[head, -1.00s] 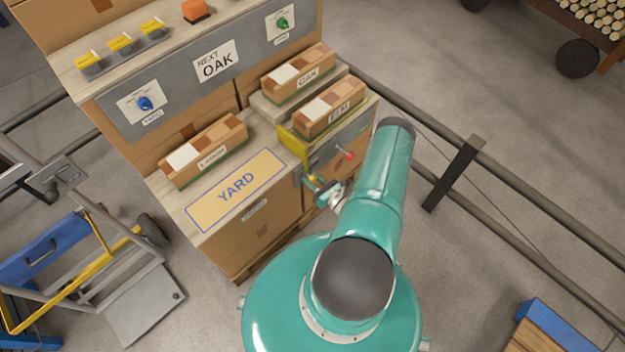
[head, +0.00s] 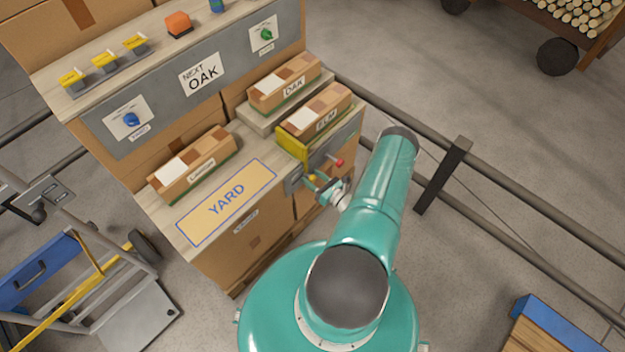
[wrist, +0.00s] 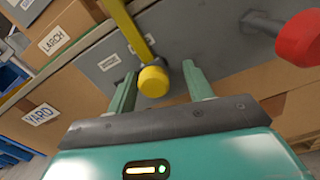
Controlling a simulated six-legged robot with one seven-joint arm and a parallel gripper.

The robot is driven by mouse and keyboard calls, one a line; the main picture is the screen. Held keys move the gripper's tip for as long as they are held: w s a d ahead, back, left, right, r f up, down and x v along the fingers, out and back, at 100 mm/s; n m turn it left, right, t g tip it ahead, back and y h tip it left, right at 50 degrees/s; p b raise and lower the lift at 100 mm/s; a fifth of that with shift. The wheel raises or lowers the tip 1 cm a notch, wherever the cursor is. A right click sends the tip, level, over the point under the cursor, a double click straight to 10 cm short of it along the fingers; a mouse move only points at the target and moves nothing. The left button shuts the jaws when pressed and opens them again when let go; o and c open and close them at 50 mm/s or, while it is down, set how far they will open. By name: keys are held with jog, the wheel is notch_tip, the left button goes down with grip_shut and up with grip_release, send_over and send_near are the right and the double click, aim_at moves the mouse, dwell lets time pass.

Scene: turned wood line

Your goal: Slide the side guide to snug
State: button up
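The side guide is a yellow plate (head: 291,145) at the near-left end of the ELM box on the cabinet top. In the wrist view a yellow bar (wrist: 127,25) ends in a round yellow knob (wrist: 153,81). My gripper (head: 318,184) is at the cabinet's right side, just below the guide. In the wrist view my gripper (wrist: 160,88) is open, with one green finger on each side of the knob. The knob appears nearer the left finger, and a gap shows at the right finger. Whether a finger touches it is unclear.
A red knob (head: 339,162) sticks out right of the guide and looms close in the wrist view (wrist: 300,38). The ELM box (head: 316,113), OAK box (head: 284,83) and LARCH box (head: 193,164) stand on the top. The YARD panel (head: 227,202) is bare. A rail runs behind at right.

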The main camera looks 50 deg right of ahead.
jog(key=s, duration=1.3)
jog(key=shift+s+d, duration=0.15)
jog(key=shift+s, duration=0.25)
